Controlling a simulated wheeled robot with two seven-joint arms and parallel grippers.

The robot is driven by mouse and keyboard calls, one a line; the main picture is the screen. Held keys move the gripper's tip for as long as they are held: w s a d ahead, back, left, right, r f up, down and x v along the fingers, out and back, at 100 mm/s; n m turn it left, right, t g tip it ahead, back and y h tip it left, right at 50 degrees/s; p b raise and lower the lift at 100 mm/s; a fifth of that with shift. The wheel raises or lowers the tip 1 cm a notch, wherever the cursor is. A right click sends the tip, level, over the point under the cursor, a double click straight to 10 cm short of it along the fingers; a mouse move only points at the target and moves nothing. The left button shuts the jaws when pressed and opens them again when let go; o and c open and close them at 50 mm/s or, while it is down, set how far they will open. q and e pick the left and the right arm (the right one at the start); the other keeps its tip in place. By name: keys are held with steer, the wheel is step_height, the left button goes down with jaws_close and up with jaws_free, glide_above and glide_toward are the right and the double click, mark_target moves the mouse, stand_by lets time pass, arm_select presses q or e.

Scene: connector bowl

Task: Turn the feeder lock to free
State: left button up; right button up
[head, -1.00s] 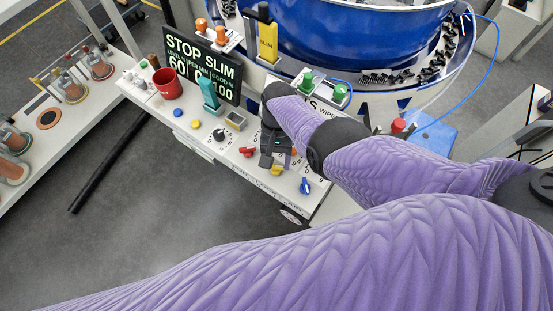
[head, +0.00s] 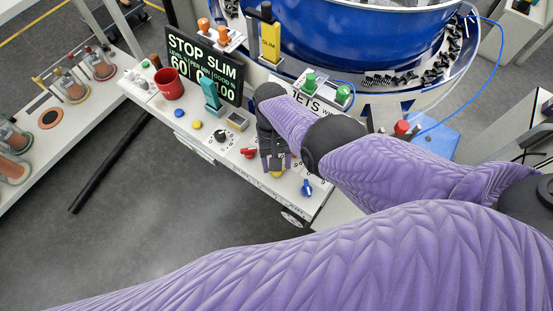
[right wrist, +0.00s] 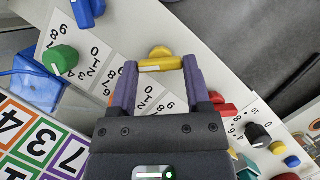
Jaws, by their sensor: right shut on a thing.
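A yellow knob (head: 278,174) sits on the sloped white control panel (head: 205,149), near its front edge. In the right wrist view the yellow knob (right wrist: 160,52) has a round base and a bar with a white mark. My right gripper (head: 276,166) is over the panel. In the right wrist view its fingertips (right wrist: 160,65) are closed on the two ends of the bar. Most of the knob is hidden by the gripper in the head view. I cannot read which label belongs to the knob. My left gripper is out of view.
A red knob (head: 249,152) and a blue knob (head: 307,187) flank the gripper closely. A black knob (head: 219,134), green knobs (head: 309,80), a red cup (head: 168,84) and a display (head: 203,66) stand nearby. The blue bowl (head: 350,45) is behind.

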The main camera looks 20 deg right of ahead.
steer(key=o, duration=1.3)
steer(key=shift+r, duration=0.25)
steer(key=p+v, duration=0.3)
steer(key=v, duration=0.6)
steer(key=shift+w+r, duration=0.15)
steer(key=shift+r, duration=0.05)
